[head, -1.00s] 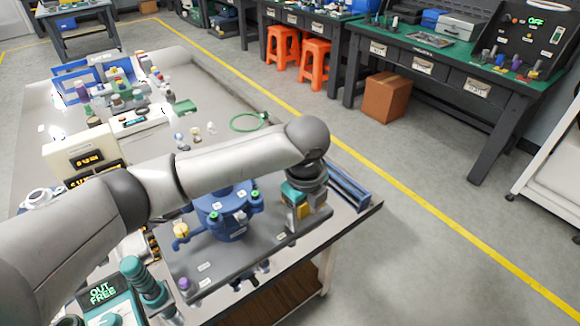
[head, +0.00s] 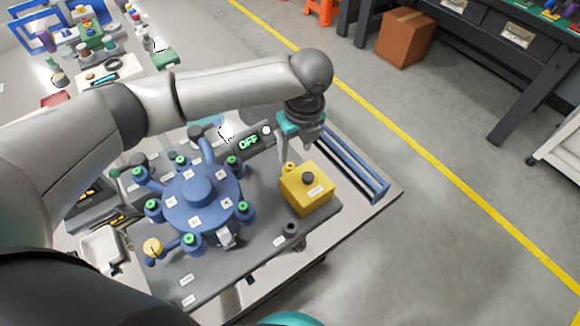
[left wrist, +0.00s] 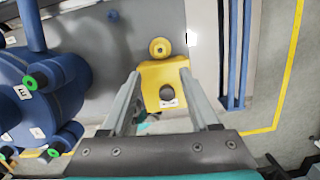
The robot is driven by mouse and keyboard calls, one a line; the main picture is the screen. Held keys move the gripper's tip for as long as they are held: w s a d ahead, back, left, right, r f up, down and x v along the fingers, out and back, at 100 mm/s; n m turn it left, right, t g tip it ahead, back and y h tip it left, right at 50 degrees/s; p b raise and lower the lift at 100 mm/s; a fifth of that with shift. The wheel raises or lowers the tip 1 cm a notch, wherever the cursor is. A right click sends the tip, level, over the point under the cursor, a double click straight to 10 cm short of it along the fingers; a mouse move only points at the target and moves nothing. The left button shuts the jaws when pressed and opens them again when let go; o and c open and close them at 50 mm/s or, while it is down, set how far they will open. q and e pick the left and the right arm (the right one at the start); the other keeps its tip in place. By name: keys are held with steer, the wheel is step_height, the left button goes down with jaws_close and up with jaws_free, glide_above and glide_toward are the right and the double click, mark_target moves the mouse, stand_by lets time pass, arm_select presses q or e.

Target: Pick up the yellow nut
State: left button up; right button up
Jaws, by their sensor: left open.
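A round yellow piece with a central hole, which looks like the yellow nut (left wrist: 160,47), stands beside a yellow block (left wrist: 152,76) with a black knob. In the head view this nut (head: 289,168) is a small stub behind the block (head: 318,196), partly hidden. Another round yellow piece (head: 152,247) sits on a port of the blue round fixture (head: 177,212). My left gripper (head: 295,155) is open and empty above the block and nut. In the left wrist view its fingers (left wrist: 159,73) flank the block, with the nut beyond the tips. Contact cannot be told.
The fixture's other ports carry green-ringed ends close to the left gripper's side. Blue rails (head: 350,165) run along the table's right edge. A small dark post (head: 290,228) stands in front of the block.

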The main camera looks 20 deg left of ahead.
mark_target(290, 168)
arm_select(q)
step_height(290, 168, down, 3)
steer(key=shift+w+a+r, duration=0.1)
steer(key=shift+w+r, duration=0.05)
steer(key=f, duration=0.1)
steer(key=a+f+b, duration=0.1)
steer(key=f, duration=0.1)
steer(key=w+f+b, duration=0.1)
steer(key=f, duration=0.1)
steer(key=shift+w+a+f, duration=0.1)
steer(key=shift+a+f, duration=0.05)
steer(key=shift+f, duration=0.1)
arm_select(e)
steer(key=f, duration=0.1)
steer(key=w+f, duration=0.1)
steer(key=shift+w+f, duration=0.3)
arm_select(q)
steer(key=shift+c, duration=0.3)
jaws_close()
arm_select(e)
steer(key=shift+s, duration=0.1)
